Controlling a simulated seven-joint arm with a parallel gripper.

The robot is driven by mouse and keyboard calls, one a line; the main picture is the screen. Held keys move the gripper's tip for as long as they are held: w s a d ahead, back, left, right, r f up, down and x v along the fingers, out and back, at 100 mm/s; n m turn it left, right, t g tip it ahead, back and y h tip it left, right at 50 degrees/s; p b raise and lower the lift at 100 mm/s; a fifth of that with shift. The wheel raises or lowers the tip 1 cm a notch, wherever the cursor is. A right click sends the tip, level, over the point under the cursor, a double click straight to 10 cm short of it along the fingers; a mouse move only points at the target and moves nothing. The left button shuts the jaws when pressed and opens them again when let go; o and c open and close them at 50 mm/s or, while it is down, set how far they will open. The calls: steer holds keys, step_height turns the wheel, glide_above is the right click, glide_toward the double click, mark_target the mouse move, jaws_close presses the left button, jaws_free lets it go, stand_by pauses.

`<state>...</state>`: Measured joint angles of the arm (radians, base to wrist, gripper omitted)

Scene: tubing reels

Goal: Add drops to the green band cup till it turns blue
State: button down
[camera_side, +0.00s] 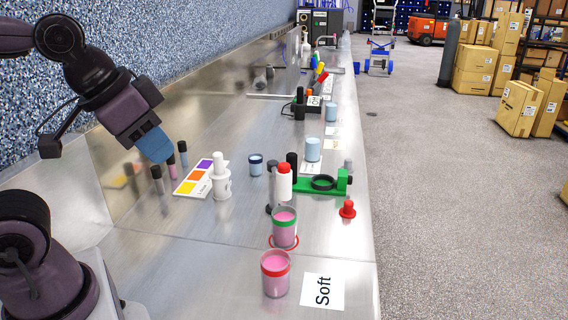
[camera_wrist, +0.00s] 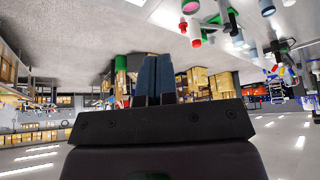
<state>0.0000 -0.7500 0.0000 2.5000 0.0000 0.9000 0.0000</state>
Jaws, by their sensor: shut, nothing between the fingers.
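The green band cup (camera_side: 284,228) stands upright on the steel bench and holds pink liquid. A red ring shows around its base. A white bottle with a red cap (camera_side: 284,181) stands just behind it. Another white bottle (camera_side: 222,180) with a narrow white top stands in a white holder further left. A chart card (camera_side: 192,188) with purple, orange and yellow patches lies left of that bottle. My gripper (camera_side: 156,147), with blue fingers, is shut and empty above the bench's left side, away from the cups. Its fingers also show in the wrist view (camera_wrist: 156,80).
A red-banded cup (camera_side: 276,275) of pink liquid stands in front, beside a "Soft" card (camera_side: 323,291). A green stand with a black ring (camera_side: 322,185) and a red bulb (camera_side: 348,209) are right. Dark-capped vials (camera_side: 158,181) stand left. Pale blue cups (camera_side: 312,150) stand further back.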

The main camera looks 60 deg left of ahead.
stand_by(0.6)
steer(key=n+t, duration=0.4)
steer(key=n, duration=0.4)
glide_above(282, 163)
step_height(282, 163, down, 2)
steer(key=shift+f, duration=0.2)
steer(key=shift+f, duration=4.45)
steer(key=shift+f, duration=0.1)
